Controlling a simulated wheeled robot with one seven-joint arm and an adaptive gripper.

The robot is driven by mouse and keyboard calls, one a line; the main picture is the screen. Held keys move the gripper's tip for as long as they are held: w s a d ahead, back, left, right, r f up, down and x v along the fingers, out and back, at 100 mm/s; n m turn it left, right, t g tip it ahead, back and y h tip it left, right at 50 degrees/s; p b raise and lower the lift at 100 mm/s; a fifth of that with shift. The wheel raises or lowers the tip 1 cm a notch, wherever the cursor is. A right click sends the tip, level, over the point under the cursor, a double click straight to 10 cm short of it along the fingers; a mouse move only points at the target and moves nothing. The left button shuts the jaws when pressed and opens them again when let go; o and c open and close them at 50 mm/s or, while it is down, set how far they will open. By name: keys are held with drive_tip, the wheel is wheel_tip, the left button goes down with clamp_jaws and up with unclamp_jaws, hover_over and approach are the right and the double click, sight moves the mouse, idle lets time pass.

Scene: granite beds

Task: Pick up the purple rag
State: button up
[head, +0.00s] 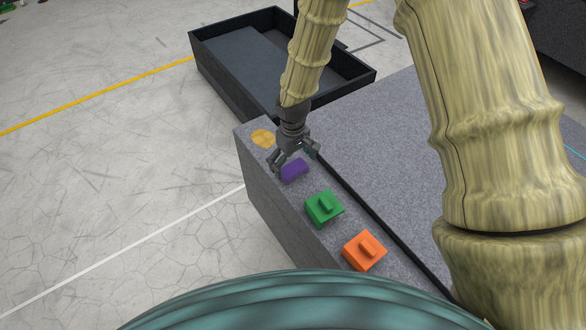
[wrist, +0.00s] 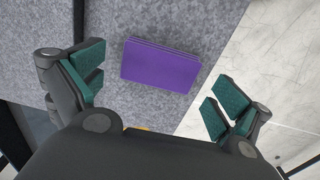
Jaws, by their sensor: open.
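The purple rag (head: 295,170) lies as a small folded block on the grey granite bed (head: 262,185), close to its left edge in the head view. In the wrist view the purple rag (wrist: 161,65) lies flat between and beyond the fingers, with bare granite around it. My gripper (head: 296,160) is open and empty just above the rag. Its two green-padded fingers stand wide apart in the wrist view (wrist: 155,95), one on each side of the rag. I see no finger touching it. My gripper hides part of the bed behind it in the head view.
A yellow-tan piece (head: 262,139) lies beyond the rag. A green block (head: 324,208) and an orange block (head: 365,250), each with a raised knob, lie nearer. A dark strip (head: 375,215) runs along their right. A black open tray (head: 225,80) stands behind.

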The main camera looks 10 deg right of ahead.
sight(293, 167)
drive_tip(key=shift+f, duration=0.95)
drive_tip(key=shift+c, duration=0.2)
drive_tip(key=c, duration=0.8)
drive_tip(key=shift+o, duration=0.2)
drive_tip(key=shift+r, duration=0.1)
wheel_tip(293, 167, up, 10)
drive_tip(key=shift+o, duration=0.3)
